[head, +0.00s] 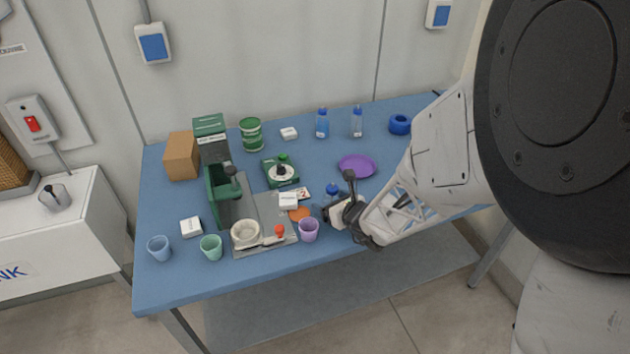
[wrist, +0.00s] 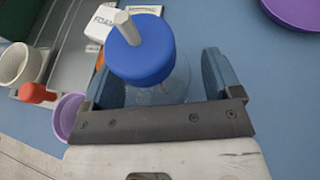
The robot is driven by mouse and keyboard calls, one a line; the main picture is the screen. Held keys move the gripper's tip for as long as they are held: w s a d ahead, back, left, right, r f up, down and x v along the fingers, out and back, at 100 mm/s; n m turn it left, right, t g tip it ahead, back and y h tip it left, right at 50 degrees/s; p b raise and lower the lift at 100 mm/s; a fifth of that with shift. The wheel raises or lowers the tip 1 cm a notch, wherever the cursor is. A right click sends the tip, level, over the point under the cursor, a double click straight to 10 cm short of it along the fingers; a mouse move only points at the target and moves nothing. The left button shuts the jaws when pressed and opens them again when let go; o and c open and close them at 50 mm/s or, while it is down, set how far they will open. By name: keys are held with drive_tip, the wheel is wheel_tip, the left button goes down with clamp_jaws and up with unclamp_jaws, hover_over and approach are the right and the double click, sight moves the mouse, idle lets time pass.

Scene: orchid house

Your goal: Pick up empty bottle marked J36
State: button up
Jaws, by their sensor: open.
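A clear bottle (wrist: 172,86) with a blue cap (wrist: 142,60) and a pale nozzle stands between the fingers of my gripper (wrist: 160,72) in the wrist view. The fingers are open, one on each side, and I cannot tell whether either touches it. In the head view my gripper (head: 338,203) is low over the table's front right, and the same blue cap (head: 332,188) shows just behind it. Two more blue-capped bottles, a left one (head: 322,123) and a right one (head: 357,122), stand at the back. No J36 mark is readable on any bottle.
A purple dish (head: 356,166) lies behind my gripper. A purple cup (head: 309,230), an orange disc (head: 300,214) and a white box (head: 288,201) are close on its left. A blue ring (head: 400,124) is at the back right.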

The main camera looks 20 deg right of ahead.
sight(335, 196)
idle(0.5)
drive_tip(key=c, duration=1.1)
drive_tip(key=shift+r, duration=0.7)
wheel_tip(335, 196, up, 2)
drive_tip(key=shift+r, duration=0.1)
drive_tip(key=s+a, duration=0.1)
drive_tip(key=s, duration=0.4)
drive_tip(key=s+r, duration=0.1)
drive_tip(key=s, duration=0.4)
drive_tip(key=s+a, duration=0.1)
drive_tip(key=s, duration=0.4)
drive_tip(key=shift+s+a+r, duration=0.2)
drive_tip(key=shift+s+a, duration=0.1)
drive_tip(key=shift+s, duration=0.1)
